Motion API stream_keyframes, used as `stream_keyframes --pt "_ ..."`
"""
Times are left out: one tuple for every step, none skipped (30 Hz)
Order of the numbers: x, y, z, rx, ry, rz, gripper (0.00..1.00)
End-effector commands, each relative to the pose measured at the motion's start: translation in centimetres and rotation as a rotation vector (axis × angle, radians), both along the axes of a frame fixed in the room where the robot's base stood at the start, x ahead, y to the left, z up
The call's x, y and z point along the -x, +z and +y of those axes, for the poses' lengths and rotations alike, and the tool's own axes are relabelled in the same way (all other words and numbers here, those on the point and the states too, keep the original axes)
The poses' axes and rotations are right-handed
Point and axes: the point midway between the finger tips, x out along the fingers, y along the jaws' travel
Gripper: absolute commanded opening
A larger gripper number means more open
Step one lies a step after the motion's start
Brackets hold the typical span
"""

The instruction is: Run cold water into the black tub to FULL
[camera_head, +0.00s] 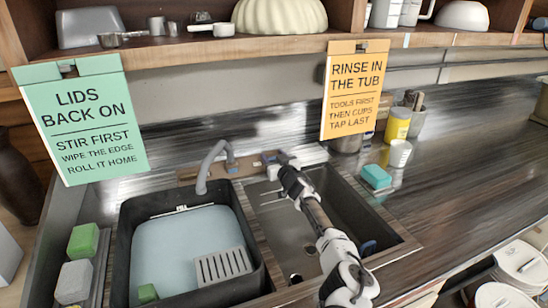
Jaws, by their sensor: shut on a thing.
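The black tub (126,238) stands at the left of the sink and holds pale blue water (178,245). A small white marking (182,209) shows on its inner back wall, too small to read. The grey spout (207,165) curves over the tub's back edge; I cannot make out a stream. My gripper (282,158) is at the wooden tap block (262,160) behind the sink, right of the spout. It is shut on what appears to be a tap handle, mostly hidden by the gripper. A grey slotted piece (223,266) and a green block (148,293) are in the tub.
The right basin (285,232) lies under my arm. Green and grey sponges (82,241) sit left of the tub. A teal sponge (376,177), white cup (399,153) and yellow container (397,124) stand right. Two signs (83,125) (354,92) hang from the shelf.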

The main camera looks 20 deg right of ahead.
Motion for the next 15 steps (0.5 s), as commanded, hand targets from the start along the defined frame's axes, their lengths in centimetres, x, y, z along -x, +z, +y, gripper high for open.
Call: stream_keyframes --pt "-0.06 0.18 -0.02 0.024 0.025 0.0 0.3" --pt "-0.05 0.08 -0.05 0.039 0.043 0.0 0.3" --pt "-0.05 0.02 -0.07 0.06 0.071 0.0 0.3" --pt "-0.05 -0.11 -0.06 0.076 0.092 -0.002 0.3" --pt "-0.06 -0.21 -0.09 0.094 0.114 -0.003 0.3" --pt "-0.05 -0.37 -0.08 0.115 0.143 -0.003 0.3" --pt "-0.06 -0.42 -0.04 0.132 0.166 -0.005 0.3" --pt "-0.06 -0.56 -0.02 0.148 0.188 -0.005 0.3" --pt "-0.07 -0.61 0.02 0.169 0.217 -0.006 0.3" --pt "-0.05 -0.63 0.05 0.181 0.235 -0.007 0.3" --pt "-0.04 -0.58 0.02 0.191 0.249 -0.008 0.3" --pt "-0.05 -0.5 0.07 0.203 0.267 -0.008 0.3" --pt "-0.03 -0.46 0.1 0.21 0.278 -0.008 0.3" --pt "-0.03 -0.41 0.11 0.216 0.287 -0.009 0.3" --pt "-0.01 -0.31 0.16 0.225 0.299 -0.009 0.3"
